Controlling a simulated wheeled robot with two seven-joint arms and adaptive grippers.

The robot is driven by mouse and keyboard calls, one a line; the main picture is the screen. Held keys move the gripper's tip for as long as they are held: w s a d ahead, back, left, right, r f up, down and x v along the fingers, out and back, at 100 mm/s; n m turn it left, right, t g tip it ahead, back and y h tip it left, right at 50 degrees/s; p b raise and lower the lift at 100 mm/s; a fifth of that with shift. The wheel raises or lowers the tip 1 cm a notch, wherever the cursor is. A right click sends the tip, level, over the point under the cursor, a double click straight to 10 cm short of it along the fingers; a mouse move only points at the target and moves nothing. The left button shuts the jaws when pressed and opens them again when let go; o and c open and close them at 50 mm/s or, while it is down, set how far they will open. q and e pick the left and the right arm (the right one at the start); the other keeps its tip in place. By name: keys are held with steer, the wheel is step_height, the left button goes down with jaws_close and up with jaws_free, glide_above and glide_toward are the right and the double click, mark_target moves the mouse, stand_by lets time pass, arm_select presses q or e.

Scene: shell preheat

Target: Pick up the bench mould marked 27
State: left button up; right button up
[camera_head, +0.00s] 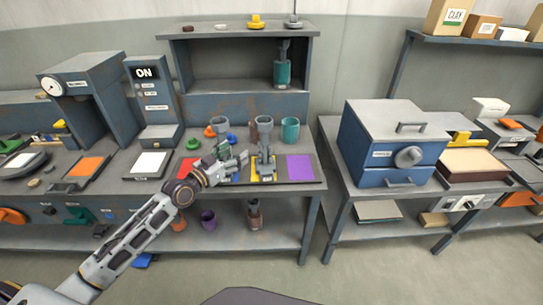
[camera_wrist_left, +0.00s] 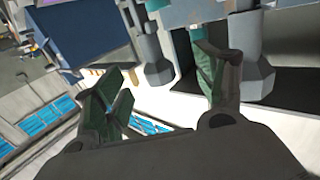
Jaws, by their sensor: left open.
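No number 27 can be read on anything, so I cannot tell which piece is the mould so marked. A teal piece with a grey top (camera_head: 283,68) stands in the upper shelf. My left gripper is open, apparently empty, in front of the bench pieces. In the left wrist view its fingers (camera_wrist_left: 160,78) are spread, with grey pieces (camera_wrist_left: 252,70) beyond.
A teal cup (camera_head: 290,130) stands right of the grey pieces. A purple square (camera_head: 300,167) is bare. A blue kiln-like box (camera_head: 391,145) stands on the right bench. A press (camera_head: 85,95) and an ON panel (camera_head: 150,100) stand left. The floor in front is mostly clear.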

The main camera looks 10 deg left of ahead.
arm_select(q)
steer(key=d+r, duration=0.1)
steer(key=d, duration=0.1)
glide_toward(261, 134)
steer(key=shift+x, duration=1.65)
steer(key=shift+w+d+f+h, duration=0.15)
steer(key=shift+w+h, duration=0.25)
steer(key=shift+w, duration=0.2)
steer(key=shift+x, duration=0.85)
arm_select(e)
steer(key=shift+s+a, duration=0.3)
steer(key=shift+a, duration=0.2)
